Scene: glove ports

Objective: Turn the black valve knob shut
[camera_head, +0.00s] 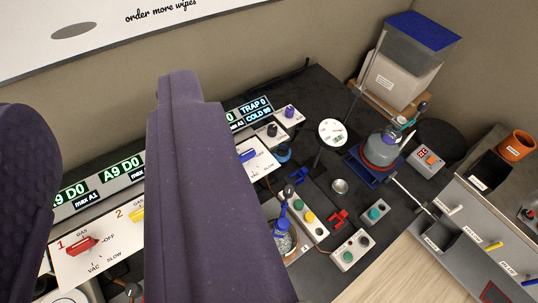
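A black knob (272,130) sits on a small white box behind the dark bench, right of the tall purple finger and next to a similar box with a blue-purple knob (290,111). It is small in view, and I cannot tell how far it is turned. My gripper (98,92) shows as two large dark purple fingers, one at the left edge and one left of centre. They stand wide apart with nothing between them. The right finger hides part of the panels behind it. The black knob is clear of both fingers.
Valve panels with a red handle (82,245) and a yellow handle (137,214) stand at the left. A round white gauge (332,132), a flask in a blue stand (381,150) and several button boxes crowd the bench. A blue-topped container (403,68) stands at the back right.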

